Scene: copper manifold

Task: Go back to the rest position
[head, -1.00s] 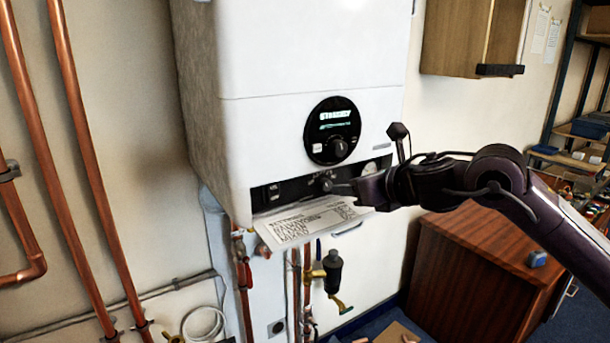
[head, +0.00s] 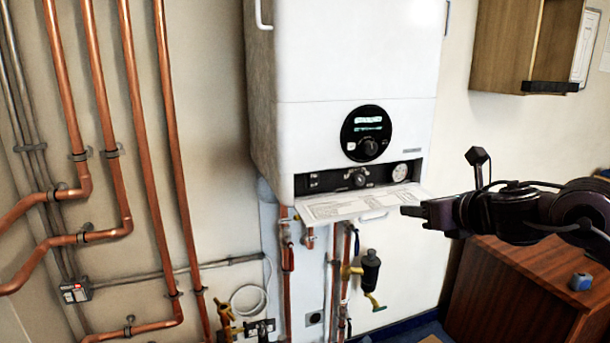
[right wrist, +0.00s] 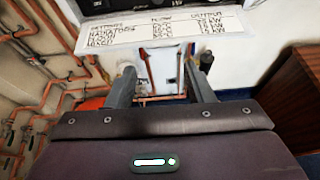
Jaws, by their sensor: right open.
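My right gripper (head: 412,211) comes in from the right in the head view. It hangs in the air in front of the boiler's lower right corner, close to the right end of the fold-down panel. In the right wrist view its two fingers (right wrist: 161,85) stand apart with nothing between them. The white boiler (head: 345,60) hangs on the wall with a round black dial (head: 366,133). The fold-down panel (head: 355,205) with printed text is lowered below the control strip. My left gripper is not in view.
Copper pipes (head: 107,150) run down the wall at the left. A black fitting with a yellow valve (head: 371,272) hangs below the boiler. A wooden cabinet (head: 515,290) stands at the lower right, and a wall cupboard (head: 505,45) hangs at the upper right.

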